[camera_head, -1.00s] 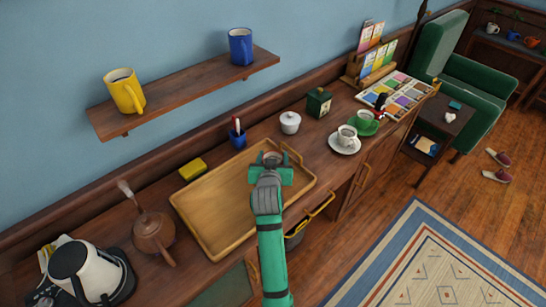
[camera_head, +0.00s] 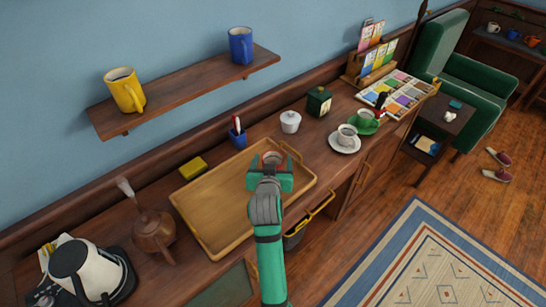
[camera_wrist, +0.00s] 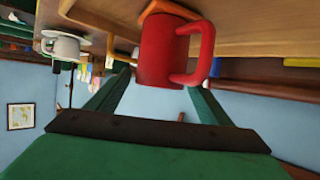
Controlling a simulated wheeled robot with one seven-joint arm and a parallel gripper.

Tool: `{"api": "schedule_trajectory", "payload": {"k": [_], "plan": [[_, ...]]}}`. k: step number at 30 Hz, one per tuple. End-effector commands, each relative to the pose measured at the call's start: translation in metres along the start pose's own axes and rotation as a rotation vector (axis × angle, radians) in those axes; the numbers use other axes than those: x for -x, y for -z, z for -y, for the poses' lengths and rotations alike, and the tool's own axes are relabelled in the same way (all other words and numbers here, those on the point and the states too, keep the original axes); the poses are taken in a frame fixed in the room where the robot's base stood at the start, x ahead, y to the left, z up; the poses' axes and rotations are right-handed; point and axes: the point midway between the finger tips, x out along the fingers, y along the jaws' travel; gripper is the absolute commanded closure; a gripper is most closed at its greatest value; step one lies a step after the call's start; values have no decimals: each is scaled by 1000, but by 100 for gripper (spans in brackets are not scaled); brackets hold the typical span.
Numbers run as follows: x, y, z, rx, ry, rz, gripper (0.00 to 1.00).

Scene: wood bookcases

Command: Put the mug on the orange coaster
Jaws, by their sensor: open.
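The red mug (camera_wrist: 168,52) shows large in the wrist view, which is upside down, with its handle to the right. In the head view only part of the mug (camera_head: 272,157) shows, at the far right part of the wooden tray, just beyond my gripper (camera_head: 271,175). My gripper is open, and its two fingers (camera_wrist: 155,100) stand on either side of the mug; I cannot tell whether they touch it. An orange curved piece (camera_wrist: 168,9) shows behind the mug's base; I cannot tell whether it is the coaster or a tray handle. No orange coaster is clear in the head view.
The tray (camera_head: 215,215) is otherwise bare. A white cup on a saucer (camera_head: 345,147) and a green cup (camera_head: 364,121) stand to its right. A copper pot (camera_head: 153,232) and kettle (camera_head: 85,272) stand left.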

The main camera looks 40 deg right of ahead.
Motion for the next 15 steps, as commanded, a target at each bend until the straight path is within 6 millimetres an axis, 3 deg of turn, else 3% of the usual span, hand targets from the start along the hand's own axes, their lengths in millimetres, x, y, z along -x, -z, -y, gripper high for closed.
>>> {"api": "schedule_trajectory", "payload": {"k": [7,15], "plan": [[50,0,0,1,0,-2,27],[78,0,0,1,0,0,27]]}}
